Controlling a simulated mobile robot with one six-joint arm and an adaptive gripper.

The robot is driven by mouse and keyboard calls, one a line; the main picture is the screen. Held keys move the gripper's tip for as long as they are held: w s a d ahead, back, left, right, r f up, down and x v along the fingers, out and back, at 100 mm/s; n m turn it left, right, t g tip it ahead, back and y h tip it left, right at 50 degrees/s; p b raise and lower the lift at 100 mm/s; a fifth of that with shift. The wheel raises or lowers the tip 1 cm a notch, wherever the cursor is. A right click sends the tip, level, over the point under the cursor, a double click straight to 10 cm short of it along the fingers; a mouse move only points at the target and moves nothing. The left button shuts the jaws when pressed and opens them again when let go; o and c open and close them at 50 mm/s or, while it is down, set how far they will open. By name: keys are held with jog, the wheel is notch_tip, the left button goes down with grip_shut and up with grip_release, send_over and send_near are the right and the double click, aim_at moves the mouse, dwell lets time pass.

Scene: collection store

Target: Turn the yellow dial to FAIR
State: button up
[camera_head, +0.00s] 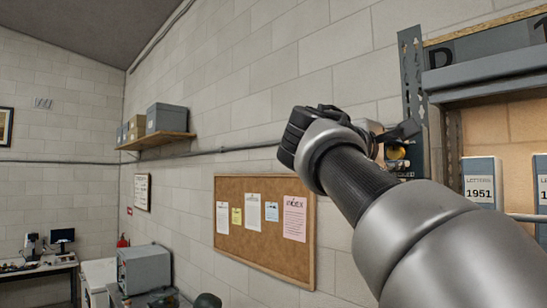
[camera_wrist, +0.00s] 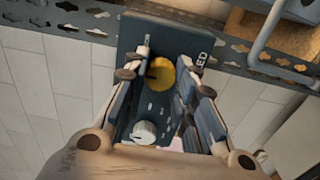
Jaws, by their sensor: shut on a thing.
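The yellow dial (camera_wrist: 160,73) sits on a dark blue panel (camera_wrist: 152,35) in the wrist view. My gripper (camera_wrist: 169,70) has one finger on each side of the dial and is shut on it. The right finger covers part of the panel's lettering; only "ED" is readable beside it. I cannot read the word FAIR or tell where the dial points. In the head view a bit of the yellow dial (camera_head: 396,153) shows behind my arm, which hides most of the panel.
A white knob (camera_wrist: 144,132) is on the same panel, between my fingers nearer the wrist. A perforated grey metal upright (camera_head: 411,75) and a shelf with box files (camera_head: 482,181) stand to the right. A cork board (camera_head: 265,257) hangs on the wall to the left.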

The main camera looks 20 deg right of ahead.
dwell(0.3)
jog(key=o, duration=1.1)
jog(key=v, duration=1.2)
jog(key=shift+s, duration=0.1)
jog(key=shift+f, duration=0.1)
